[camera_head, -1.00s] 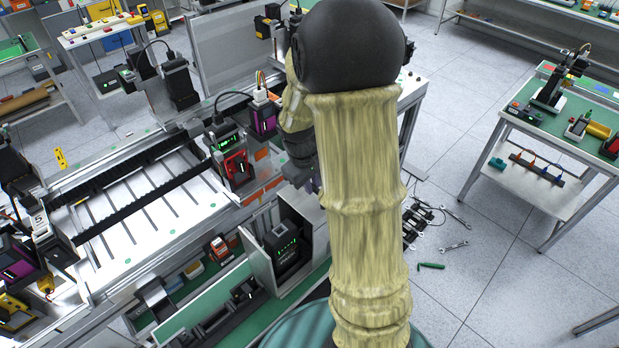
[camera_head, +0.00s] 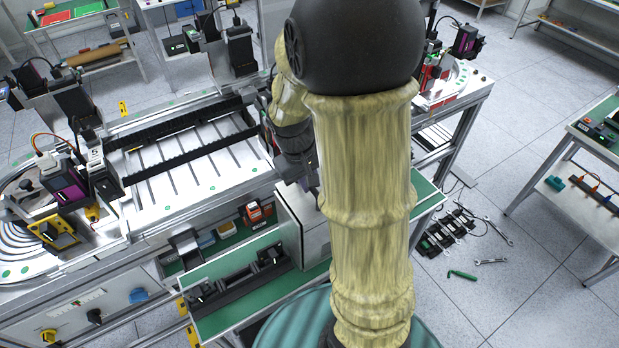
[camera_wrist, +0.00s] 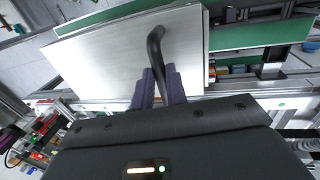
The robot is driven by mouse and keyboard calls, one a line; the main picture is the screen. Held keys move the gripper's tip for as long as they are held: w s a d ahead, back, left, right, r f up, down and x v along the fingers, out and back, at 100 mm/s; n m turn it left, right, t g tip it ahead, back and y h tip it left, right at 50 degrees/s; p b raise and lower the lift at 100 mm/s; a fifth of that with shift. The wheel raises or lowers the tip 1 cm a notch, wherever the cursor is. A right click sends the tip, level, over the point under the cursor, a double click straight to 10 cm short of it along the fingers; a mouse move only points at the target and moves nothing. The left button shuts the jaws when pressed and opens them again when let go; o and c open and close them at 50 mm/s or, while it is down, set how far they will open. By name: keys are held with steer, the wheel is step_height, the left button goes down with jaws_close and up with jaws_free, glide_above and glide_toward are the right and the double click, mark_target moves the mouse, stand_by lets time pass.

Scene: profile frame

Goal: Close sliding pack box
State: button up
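The pack box (camera_head: 297,232) is a silver-grey metal box on the green bench, partly hidden behind my arm in the head view. A plain metal face shows there and its inside is out of sight. In the wrist view a broad brushed-metal panel (camera_wrist: 115,60) of the box carries a curved black bar handle (camera_wrist: 155,48). My gripper (camera_wrist: 160,76) has its dark purple fingers close on both sides of this handle and appears shut on it. In the head view my gripper (camera_head: 311,183) is at the box's top, mostly hidden by my arm.
A black rail fixture (camera_head: 238,288) lies on the green bench top (camera_head: 200,268) left of the box. A conveyor frame (camera_head: 190,165) with black belts stands behind. Tools (camera_head: 490,261) lie on the floor at right. Free floor lies between the benches at right.

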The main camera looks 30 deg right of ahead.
steer(key=o, duration=0.4)
steer(key=shift+o, duration=0.2)
steer(key=a+r+b, duration=0.1)
steer(key=a+r, duration=0.2)
steer(key=r, duration=1.4)
steer(key=shift+s+a+b, duration=0.15)
steer(key=shift+a+b, duration=0.05)
steer(key=shift+b, duration=0.2)
steer(key=s+a+f+t+y, duration=0.1)
steer(key=s+a+f, duration=0.1)
steer(key=f, duration=0.6)
steer(key=s+a+f+m+t+y, duration=0.1)
steer(key=s+f, duration=0.2)
steer(key=f, duration=0.6)
steer(key=shift+s+a+f, duration=0.25)
steer(key=shift+s+a, duration=0.05)
steer(key=shift+a, duration=0.1)
